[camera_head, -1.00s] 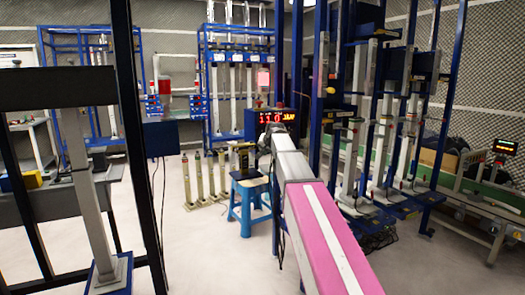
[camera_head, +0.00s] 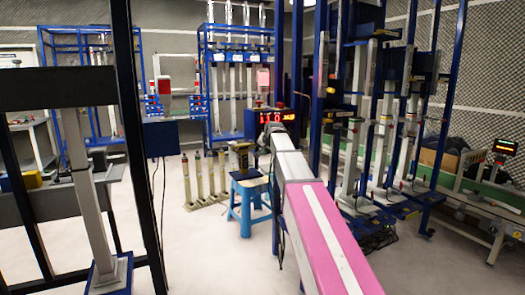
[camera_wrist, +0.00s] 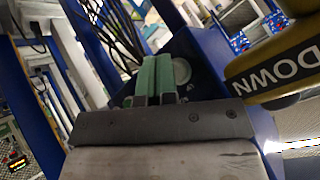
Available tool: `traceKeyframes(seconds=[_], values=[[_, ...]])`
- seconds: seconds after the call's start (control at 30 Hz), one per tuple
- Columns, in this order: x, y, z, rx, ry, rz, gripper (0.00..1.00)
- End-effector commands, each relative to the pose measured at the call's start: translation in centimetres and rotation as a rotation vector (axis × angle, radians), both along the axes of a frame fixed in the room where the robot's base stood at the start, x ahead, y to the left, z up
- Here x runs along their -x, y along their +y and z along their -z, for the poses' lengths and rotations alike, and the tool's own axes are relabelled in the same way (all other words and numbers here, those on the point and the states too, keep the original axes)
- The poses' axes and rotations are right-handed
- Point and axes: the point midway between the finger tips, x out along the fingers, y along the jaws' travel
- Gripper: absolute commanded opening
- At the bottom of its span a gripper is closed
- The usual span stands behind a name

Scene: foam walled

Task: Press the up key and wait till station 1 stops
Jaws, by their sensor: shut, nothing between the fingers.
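My gripper (camera_wrist: 154,82) shows in the wrist view with its green fingers together and empty. Its tips are in front of a blue box (camera_wrist: 205,48). A round pale disc (camera_wrist: 181,71) on the box lies just beyond the fingers, partly hidden by them. I cannot tell whether the tips touch it. A yellow and black part lettered DOWN (camera_wrist: 272,75) is to the right of the fingers. No up lettering is readable. In the head view my arm reaches toward a dark box with a lit red display (camera_head: 276,116). Which lift column is station 1 cannot be told.
A blue stool (camera_head: 246,196) stands below the arm's far end. Several lift columns (camera_head: 403,130) stand on the right beside a green conveyor (camera_head: 478,187). A black post (camera_head: 139,140) is near on the left. Pale floor (camera_head: 205,250) is clear between.

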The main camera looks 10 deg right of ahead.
Motion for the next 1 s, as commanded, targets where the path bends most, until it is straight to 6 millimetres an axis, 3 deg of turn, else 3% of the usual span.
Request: traceKeyframes(seconds=[1.0], values=[[-0.71,0.23,0.00,0.000,0.000,0.000,0.00]])
